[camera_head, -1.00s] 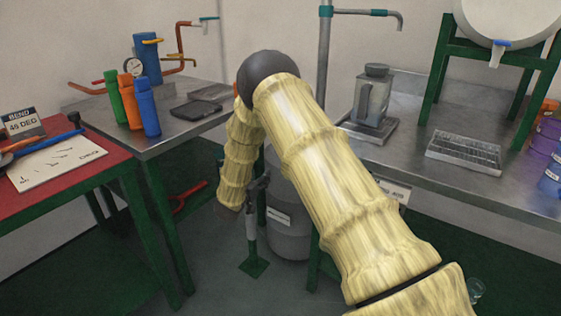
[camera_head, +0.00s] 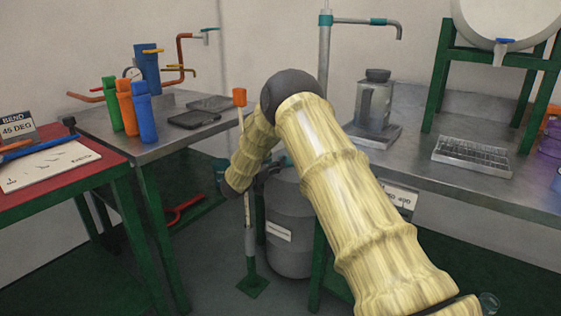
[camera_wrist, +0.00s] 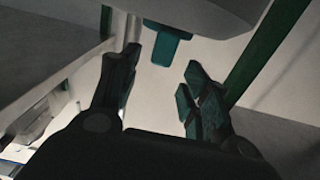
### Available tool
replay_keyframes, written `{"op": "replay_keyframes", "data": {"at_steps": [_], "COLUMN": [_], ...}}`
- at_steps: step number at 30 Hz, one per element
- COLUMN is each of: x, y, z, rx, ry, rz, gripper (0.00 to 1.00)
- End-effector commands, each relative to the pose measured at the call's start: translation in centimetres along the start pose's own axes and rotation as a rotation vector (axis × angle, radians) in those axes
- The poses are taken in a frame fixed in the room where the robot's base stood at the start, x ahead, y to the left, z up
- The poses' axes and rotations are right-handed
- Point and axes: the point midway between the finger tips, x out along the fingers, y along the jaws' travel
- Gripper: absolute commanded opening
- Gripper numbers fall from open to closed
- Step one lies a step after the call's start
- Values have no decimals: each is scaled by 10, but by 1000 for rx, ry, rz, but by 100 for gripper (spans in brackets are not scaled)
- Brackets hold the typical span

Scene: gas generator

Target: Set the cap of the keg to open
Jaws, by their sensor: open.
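In the wrist view, a teal tab (camera_wrist: 165,50), which looks like the cap's handle, sticks out from a pale grey rounded body (camera_wrist: 190,15). My gripper (camera_wrist: 160,64) is open, with the tab between and slightly beyond its fingertips, and I see no grip on it. In the head view, my gripper (camera_head: 268,168) is small and dark beside the keg's top.
An upright post with an orange top (camera_head: 239,97) stands left of the keg, close to my forearm. The right steel bench (camera_head: 430,170) overhangs beside the keg. The left bench (camera_head: 165,135) holds several coloured bottles. A red tool (camera_head: 184,210) lies low at left.

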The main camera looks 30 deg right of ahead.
Motion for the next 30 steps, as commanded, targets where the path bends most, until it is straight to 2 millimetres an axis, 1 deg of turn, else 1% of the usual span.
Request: {"op": "replay_keyframes", "data": {"at_steps": [1, 3, 6, 9, 15, 22, 23, 24, 30], "x": [9, 19, 31, 40, 47, 47, 47, 47, 47], "y": [0, 0, 0, 0, 0, 0, 0, 0, 0], "z": [2, 2, 2, 1, 0, 0, 0, 0, 0], "rx": [2, 2, 1, 0, 0, 0, 0, 0, 0], "ry": [0, 1, 1, 1, 1, 0, 0, 0, 0], "rz": [1, 1, 1, 0, -1, -1, -1, -1, -1], "gripper": [46, 46, 46, 46, 46, 46, 43, 36, 0]}}
